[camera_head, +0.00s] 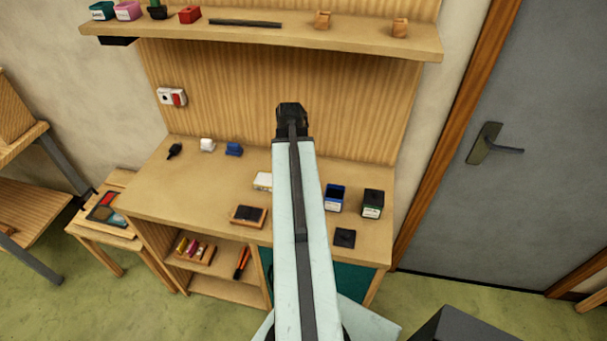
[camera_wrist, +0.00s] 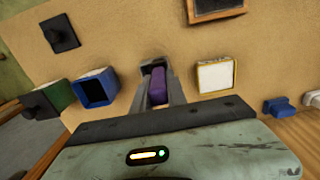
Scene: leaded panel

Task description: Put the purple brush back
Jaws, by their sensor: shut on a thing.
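My gripper (camera_wrist: 158,82) is shut on the purple brush (camera_wrist: 159,88), which shows between the two fingers in the wrist view. A dark part shows at the fingertips. The gripper is over the bench top, between a blue open box (camera_wrist: 95,91) and a white block with a yellow edge (camera_wrist: 215,76). In the head view my gripper (camera_head: 291,108) shows as a dark end in front of the wooden back panel. The brush is hidden there. I cannot tell whether the brush touches the bench.
The bench top (camera_head: 185,196) also holds a dark green box (camera_head: 372,204), a black square (camera_head: 344,238) and a framed dark pad (camera_head: 248,216). A shelf (camera_head: 370,37) with small items hangs above. Several coloured pieces (camera_head: 195,250) lie in the cubby below. The bench's left front is clear.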

